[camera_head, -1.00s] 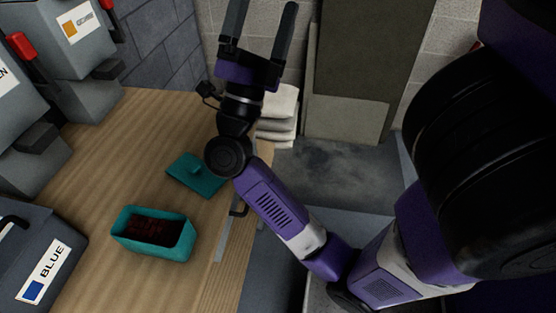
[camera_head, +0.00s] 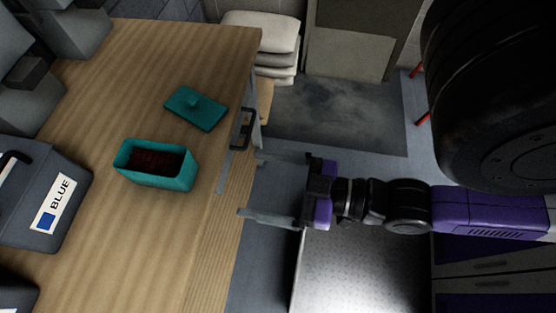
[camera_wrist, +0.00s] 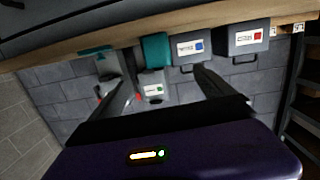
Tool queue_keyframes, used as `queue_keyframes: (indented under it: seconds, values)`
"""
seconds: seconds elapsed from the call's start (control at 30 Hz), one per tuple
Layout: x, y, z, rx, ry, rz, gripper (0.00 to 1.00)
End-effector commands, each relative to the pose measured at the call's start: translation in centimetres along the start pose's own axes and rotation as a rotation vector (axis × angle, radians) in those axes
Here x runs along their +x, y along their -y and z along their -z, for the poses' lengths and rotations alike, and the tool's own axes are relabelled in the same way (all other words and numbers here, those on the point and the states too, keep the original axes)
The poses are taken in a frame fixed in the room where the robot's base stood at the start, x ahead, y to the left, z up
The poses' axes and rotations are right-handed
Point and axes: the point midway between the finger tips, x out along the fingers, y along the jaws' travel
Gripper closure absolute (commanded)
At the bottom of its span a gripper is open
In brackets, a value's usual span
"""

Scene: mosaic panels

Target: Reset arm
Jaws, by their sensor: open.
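My gripper (camera_head: 262,188) is open and empty in the head view. It is beside the table's right edge, with its fingers pointing left toward the table. My purple and black arm stretches to the right behind it. In the wrist view my two dark fingers (camera_wrist: 168,88) are spread apart with nothing between them. The wrist picture is tilted, with the table edge across its top.
A teal box (camera_head: 178,179) with dark red contents stands open on the wooden table (camera_head: 120,250). Its teal lid (camera_head: 197,110) lies behind it. A grey bin labelled BLUE (camera_head: 45,195) is at left. A metal handle (camera_head: 242,130) is at the table edge.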

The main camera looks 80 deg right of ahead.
Motion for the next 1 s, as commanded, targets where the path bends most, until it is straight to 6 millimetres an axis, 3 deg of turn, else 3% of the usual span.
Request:
queue_keyframes:
  seconds: [0.1,0.23,1.0]
  values:
    - [-2.1,1.3,-1.8,0.018,0.103,0.014,0.08]
    - [-3.0,1.9,-2.6,0.026,0.147,0.02,0.08]
    - [-3.0,1.9,-2.6,0.026,0.147,0.02,0.08]
